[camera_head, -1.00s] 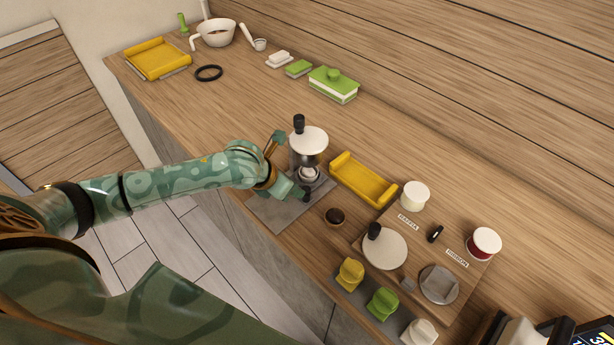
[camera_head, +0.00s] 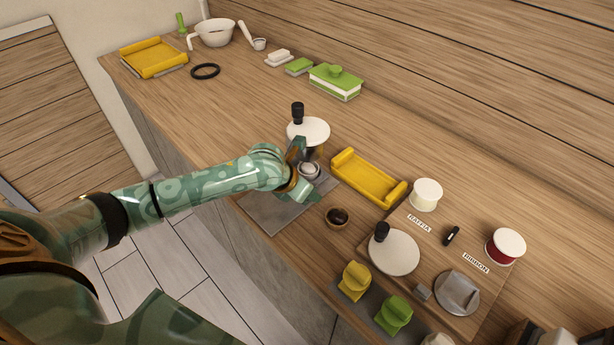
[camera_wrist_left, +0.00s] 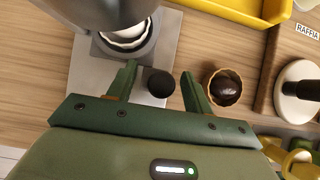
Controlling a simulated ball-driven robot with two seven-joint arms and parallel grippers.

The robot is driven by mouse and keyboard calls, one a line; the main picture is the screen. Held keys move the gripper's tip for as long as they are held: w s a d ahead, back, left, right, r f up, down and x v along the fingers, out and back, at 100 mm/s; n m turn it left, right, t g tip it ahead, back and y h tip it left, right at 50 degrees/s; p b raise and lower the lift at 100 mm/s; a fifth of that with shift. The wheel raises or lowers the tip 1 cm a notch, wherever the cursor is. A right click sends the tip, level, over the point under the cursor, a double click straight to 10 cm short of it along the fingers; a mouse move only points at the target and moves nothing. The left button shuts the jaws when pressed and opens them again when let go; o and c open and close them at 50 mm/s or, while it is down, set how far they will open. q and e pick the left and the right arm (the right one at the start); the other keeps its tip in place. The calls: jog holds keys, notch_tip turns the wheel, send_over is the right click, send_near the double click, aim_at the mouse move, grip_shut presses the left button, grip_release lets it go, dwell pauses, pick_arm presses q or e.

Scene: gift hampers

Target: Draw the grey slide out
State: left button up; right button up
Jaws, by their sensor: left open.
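The press has a round white top (camera_head: 309,130) and stands on a flat grey plate (camera_head: 270,210). In the left wrist view, the grey slide (camera_wrist_left: 150,50) shows partly under the press, with a white round cup (camera_wrist_left: 128,38) on it. A black knob (camera_wrist_left: 160,84) is at the slide's near end. My left gripper (camera_wrist_left: 159,78) is open, with its fingers on either side of the knob; I cannot tell whether they touch it. In the head view my left gripper (camera_head: 306,190) hides the knob and much of the slide. My right gripper is not in view.
A small wooden bowl with a dark ball (camera_head: 338,216) stands close to the right of my left gripper. A yellow tray (camera_head: 368,180) lies behind it. A board with a raffia spool (camera_head: 426,194) and a ribbon spool (camera_head: 505,246) is further right.

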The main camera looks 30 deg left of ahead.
pick_arm(q)
jog(key=c, duration=0.8)
jog(key=shift+s, duration=0.1)
jog(key=shift+s+a+r+p, duration=0.1)
jog(key=shift+s+a+p, duration=0.15)
jog(key=shift+s+p, duration=0.35)
jog(key=shift+s+a+f+p, duration=0.1)
jog(key=shift+s+a+p, duration=0.2)
jog(key=shift+s, duration=0.55)
jog(key=shift+s+a+r+p, duration=0.1)
jog(key=shift+s+a+p, duration=0.15)
jog(key=shift+s+p, duration=0.35)
jog(key=shift+s+a+p, duration=0.3)
jog(key=shift+s+p, duration=0.1)
jog(key=shift+s, duration=0.6)
jog(key=shift+s+a+p, duration=0.35)
jog(key=shift+s+p, duration=0.1)
jog(key=shift+s, duration=0.5)
jog(key=shift+s+a+p, duration=0.3)
jog(key=shift+s+p, duration=0.1)
jog(key=shift+s, duration=0.6)
jog(key=o, duration=0.8)
